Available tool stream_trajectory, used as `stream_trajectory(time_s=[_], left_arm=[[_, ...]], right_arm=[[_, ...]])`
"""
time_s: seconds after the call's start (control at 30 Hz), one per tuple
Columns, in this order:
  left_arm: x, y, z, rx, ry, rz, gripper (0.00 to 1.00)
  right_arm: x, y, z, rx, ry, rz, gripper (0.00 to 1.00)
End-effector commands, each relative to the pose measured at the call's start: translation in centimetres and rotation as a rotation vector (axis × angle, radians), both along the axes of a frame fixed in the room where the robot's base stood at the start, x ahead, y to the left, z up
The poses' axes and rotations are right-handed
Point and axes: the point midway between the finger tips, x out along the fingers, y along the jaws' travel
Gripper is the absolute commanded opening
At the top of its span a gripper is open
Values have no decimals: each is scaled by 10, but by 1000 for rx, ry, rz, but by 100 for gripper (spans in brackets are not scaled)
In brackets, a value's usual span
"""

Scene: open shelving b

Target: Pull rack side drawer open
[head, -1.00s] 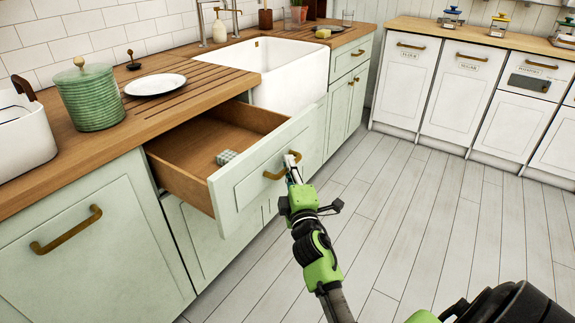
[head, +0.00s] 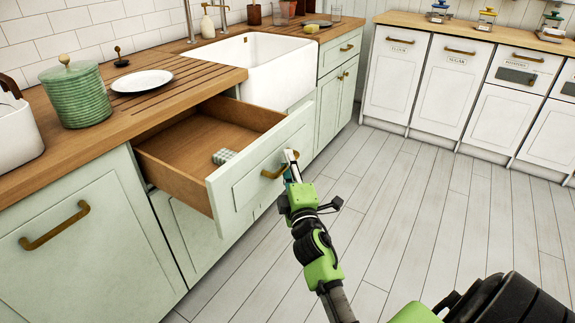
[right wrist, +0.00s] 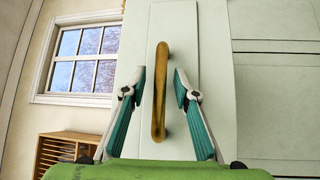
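The drawer (head: 262,170) under the wooden counter is pale green and stands well open, with its wooden inside showing. It has a brass bar handle (head: 270,172). My right gripper (head: 290,160) is at this handle in the head view. In the right wrist view, its two fingers (right wrist: 160,78) are on either side of the upright-looking handle (right wrist: 160,95), with gaps showing between fingers and bar. Whether any part of a finger touches the bar is hard to tell. A small checked cloth-like item (head: 224,156) lies in the drawer. My left gripper is out of view.
A white sink (head: 275,78), a green lidded jar (head: 76,98) and a white plate (head: 142,81) are on the counter side. A closed cabinet (head: 75,250) is at the left. White cabinets (head: 455,80) line the back right. The plank floor (head: 430,210) between is clear.

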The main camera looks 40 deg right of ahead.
Motion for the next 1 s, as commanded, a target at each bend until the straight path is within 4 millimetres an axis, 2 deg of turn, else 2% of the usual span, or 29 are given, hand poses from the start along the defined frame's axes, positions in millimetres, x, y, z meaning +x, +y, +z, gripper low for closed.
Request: stream_trajectory(time_s=[0.27,0.7,1.0], left_arm=[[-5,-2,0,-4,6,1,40],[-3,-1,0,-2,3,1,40],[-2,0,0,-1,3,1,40]], right_arm=[[-4,3,-1,1,0,2,28],[-62,27,-11,2,1,0,28],[-69,29,-10,0,-1,0,28]])
